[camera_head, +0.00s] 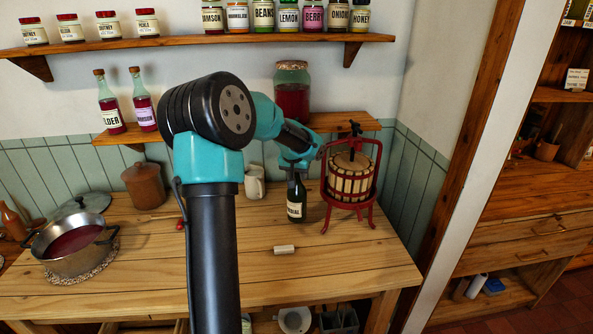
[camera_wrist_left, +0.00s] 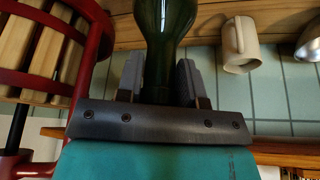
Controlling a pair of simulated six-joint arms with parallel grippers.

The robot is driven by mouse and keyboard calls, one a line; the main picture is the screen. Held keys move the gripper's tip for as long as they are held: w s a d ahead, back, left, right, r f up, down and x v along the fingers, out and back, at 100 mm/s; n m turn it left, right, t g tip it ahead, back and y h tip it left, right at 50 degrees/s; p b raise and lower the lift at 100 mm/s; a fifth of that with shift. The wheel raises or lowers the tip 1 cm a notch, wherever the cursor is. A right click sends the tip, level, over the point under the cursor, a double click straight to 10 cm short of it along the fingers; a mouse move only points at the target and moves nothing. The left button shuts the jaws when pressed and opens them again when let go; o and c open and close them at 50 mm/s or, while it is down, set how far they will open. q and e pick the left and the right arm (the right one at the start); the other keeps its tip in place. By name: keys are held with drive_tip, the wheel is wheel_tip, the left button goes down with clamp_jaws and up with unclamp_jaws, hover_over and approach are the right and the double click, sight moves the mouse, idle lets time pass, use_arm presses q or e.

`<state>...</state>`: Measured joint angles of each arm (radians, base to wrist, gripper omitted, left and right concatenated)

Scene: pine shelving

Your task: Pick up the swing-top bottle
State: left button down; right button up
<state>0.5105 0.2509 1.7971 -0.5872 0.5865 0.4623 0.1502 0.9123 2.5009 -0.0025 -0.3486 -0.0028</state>
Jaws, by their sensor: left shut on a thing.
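A dark green bottle (camera_head: 295,204) with a pale label stands upright above the pine table, left of the red press. My left gripper (camera_head: 297,172) comes down from above and is shut on its neck. In the left wrist view the green glass (camera_wrist_left: 168,35) widens away from between the two fingers (camera_wrist_left: 158,82), one on each side of the neck. The bottle's top is hidden by the gripper, so its closure does not show. I cannot tell whether its base touches the table. My right gripper is in neither view.
The red fruit press (camera_head: 350,180) stands close on the right. A cream mug (camera_head: 255,183) stands to the left, behind. A small pale cylinder (camera_head: 285,249) lies in front. A pot (camera_head: 72,247) stands far left. A low shelf (camera_head: 345,122) holds a large jar (camera_head: 292,93).

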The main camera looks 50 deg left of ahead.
use_arm(q)
drive_tip(key=shift+s+d+r, duration=0.2)
drive_tip(key=shift+s+d, duration=0.6)
drive_tip(key=shift+d, duration=0.25)
drive_tip(key=shift+s+d+r, duration=0.15)
drive_tip(key=shift+s+d, duration=0.65)
drive_tip(key=shift+d, duration=0.25)
drive_tip(key=shift+d, duration=0.1)
